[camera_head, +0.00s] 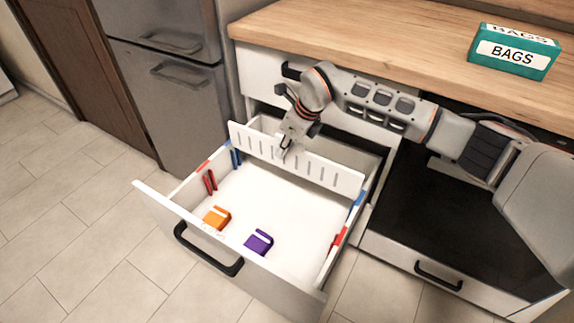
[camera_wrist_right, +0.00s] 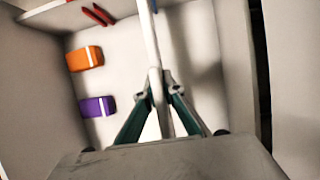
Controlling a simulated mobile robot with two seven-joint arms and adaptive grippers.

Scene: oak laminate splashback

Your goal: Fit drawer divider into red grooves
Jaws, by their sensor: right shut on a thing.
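The white slotted drawer divider (camera_head: 323,171) is held by my right gripper (camera_head: 284,150) above the open drawer, toward its back. In the right wrist view my right gripper (camera_wrist_right: 160,97) has its two fingers closed on the divider's top edge (camera_wrist_right: 151,38). The red grooves (camera_head: 210,181) are on the drawer's left wall, with a red mark (camera_head: 339,238) on the right wall. Blue grooves (camera_head: 235,157) sit farther back on the left wall, with a blue mark (camera_head: 357,200) on the right. The divider is nearer the blue marks than the red ones. My left gripper is not in view.
An orange item (camera_head: 217,217) and a purple item (camera_head: 259,242) lie on the floor of the open drawer (camera_head: 290,205), near its front. A teal BAGS box (camera_head: 514,51) stands on the wooden counter (camera_head: 400,45). A fridge (camera_head: 185,110) stands at left.

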